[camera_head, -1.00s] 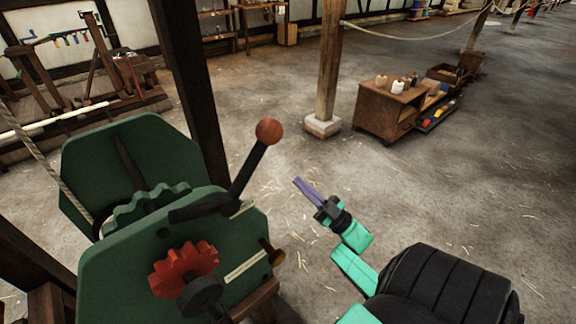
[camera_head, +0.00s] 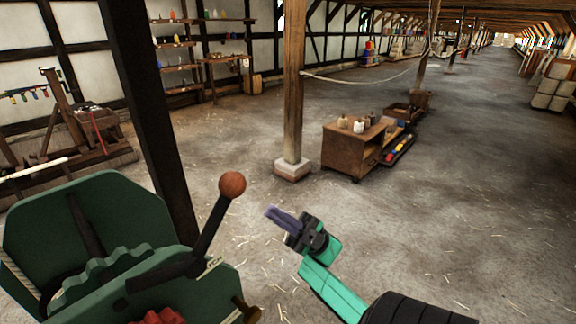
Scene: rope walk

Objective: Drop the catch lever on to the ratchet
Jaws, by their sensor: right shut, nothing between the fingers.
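The catch lever (camera_head: 206,232) is a black bar with a round orange-brown knob (camera_head: 232,185) on its upper end. It stands tilted up to the right from its pivot on the green machine (camera_head: 104,190). The toothed green ratchet wheel (camera_head: 100,272) sits at the left of the lever's foot, between the green side plates. A red gear (camera_head: 158,316) shows only at the bottom edge. My right gripper (camera_head: 270,212) is shut and empty, with purple fingers pointing up-left. It is to the right of the lever and below the knob, apart from both. My left gripper is not in view.
A dark post (camera_head: 150,100) rises behind the machine. A wooden post (camera_head: 293,90) on a pale block and a low brown cabinet (camera_head: 346,152) with bottles stand farther back. The straw-strewn floor (camera_head: 440,220) on the right is clear.

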